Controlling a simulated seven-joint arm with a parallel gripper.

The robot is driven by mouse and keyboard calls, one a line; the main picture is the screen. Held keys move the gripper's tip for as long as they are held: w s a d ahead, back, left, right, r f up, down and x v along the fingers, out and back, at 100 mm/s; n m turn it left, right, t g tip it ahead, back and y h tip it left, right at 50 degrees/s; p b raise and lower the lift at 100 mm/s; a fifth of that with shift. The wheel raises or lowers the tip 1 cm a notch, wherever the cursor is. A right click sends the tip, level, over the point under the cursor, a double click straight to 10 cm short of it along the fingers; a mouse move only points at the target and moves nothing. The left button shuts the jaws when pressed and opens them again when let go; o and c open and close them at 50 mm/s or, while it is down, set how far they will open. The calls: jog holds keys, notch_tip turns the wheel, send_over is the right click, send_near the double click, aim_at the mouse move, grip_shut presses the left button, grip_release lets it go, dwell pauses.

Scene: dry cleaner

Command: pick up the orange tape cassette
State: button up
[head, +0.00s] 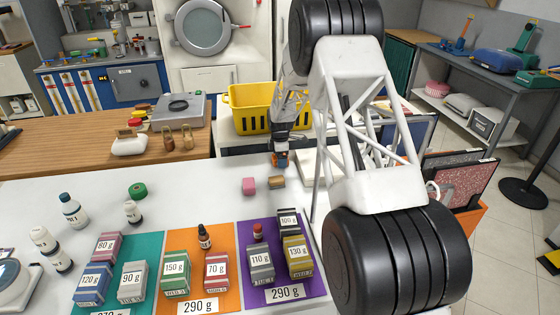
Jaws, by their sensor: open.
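My gripper (281,152) points down over the back edge of the white table, at the far end of my arm. It is open. A small orange patch with blue shows right at its fingertips; I cannot tell whether this is the orange tape cassette or part of the gripper. A small tan-brown block (276,182) lies on the table just in front of the gripper, apart from it. A pink block (249,186) lies to its left. No other thing is clearly the orange cassette, and my arm hides much of the right side.
The white table (190,205) holds several labelled boxes on teal, orange and purple mats (251,237) in front. Bottles (73,212) and a green roll (137,190) stand left. A yellow basket (250,120) is behind the gripper. A wooden counter (60,153) lies back left.

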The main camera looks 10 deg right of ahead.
jog(key=shift+c, duration=0.4)
jog(key=c, duration=0.9)
jog(key=shift+r, duration=0.15)
jog(key=shift+c, duration=0.2)
notch_tip(320, 180, up, 10)
jog(key=shift+f, duration=0.1)
dwell(0.5)
